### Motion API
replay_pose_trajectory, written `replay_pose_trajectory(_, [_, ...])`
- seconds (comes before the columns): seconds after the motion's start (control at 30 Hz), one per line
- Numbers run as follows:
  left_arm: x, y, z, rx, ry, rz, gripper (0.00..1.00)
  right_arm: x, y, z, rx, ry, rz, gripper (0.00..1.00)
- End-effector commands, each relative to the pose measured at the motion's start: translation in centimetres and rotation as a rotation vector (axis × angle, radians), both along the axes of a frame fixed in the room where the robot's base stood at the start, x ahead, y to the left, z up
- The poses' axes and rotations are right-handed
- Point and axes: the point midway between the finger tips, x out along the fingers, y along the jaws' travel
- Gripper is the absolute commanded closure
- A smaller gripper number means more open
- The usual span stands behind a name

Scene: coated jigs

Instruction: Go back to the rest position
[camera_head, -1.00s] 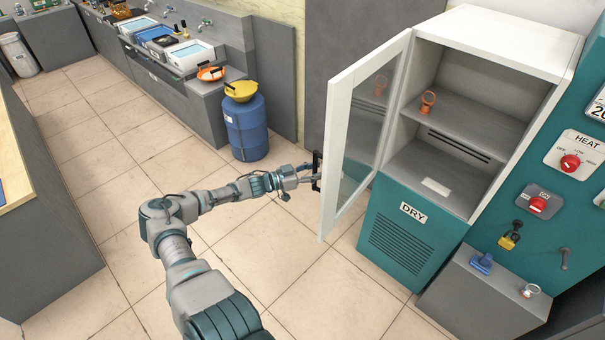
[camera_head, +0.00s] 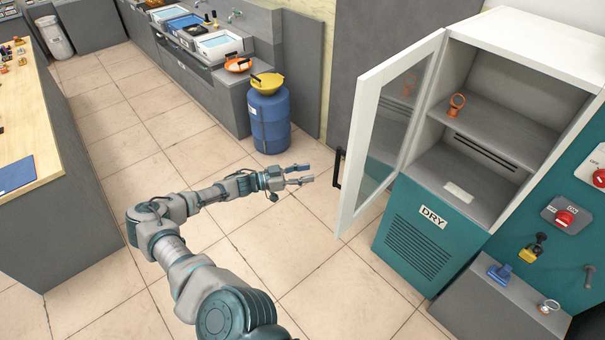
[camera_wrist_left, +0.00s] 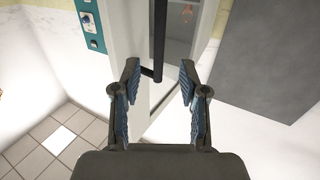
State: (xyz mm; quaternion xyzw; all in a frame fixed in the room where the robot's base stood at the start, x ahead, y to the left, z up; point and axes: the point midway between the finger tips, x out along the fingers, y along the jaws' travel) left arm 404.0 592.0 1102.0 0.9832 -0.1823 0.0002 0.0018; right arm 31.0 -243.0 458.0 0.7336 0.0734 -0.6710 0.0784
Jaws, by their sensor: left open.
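My left gripper (camera_head: 300,175) is open and empty in the head view. It is apart from the black door handle (camera_head: 338,167), a short way to its left. In the left wrist view the open fingers (camera_wrist_left: 160,95) show at both sides, with the black handle (camera_wrist_left: 160,40) beyond them. The white-framed glass door (camera_head: 352,140) of the drying cabinet (camera_head: 415,240) stands wide open. An orange ring-shaped jig (camera_head: 456,105) stands on the cabinet's upper shelf. My right gripper is not in view.
A blue barrel (camera_head: 270,125) with a yellow pan (camera_head: 264,83) on top stands beyond my left gripper. A wooden-topped bench (camera_head: 30,120) is at the left. A grey block (camera_head: 490,300) stands at the lower right. The tiled floor between bench and cabinet is clear.

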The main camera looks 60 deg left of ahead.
Motion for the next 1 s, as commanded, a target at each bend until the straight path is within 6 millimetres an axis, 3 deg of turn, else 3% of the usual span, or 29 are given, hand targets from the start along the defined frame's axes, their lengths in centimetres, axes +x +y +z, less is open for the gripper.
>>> replay_pose_trajectory(0.77, [-0.7,0.7,-0.4,0.005,0.005,0.015,0.57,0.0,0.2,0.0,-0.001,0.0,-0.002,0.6])
replay_pose_trajectory(0.87, [-1.7,2.5,-2.1,0.025,0.023,0.078,0.57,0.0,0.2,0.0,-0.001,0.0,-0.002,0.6])
replay_pose_trajectory(1.0, [-4.9,6.9,-7.2,0.075,0.085,0.239,0.57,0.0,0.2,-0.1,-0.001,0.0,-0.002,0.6])
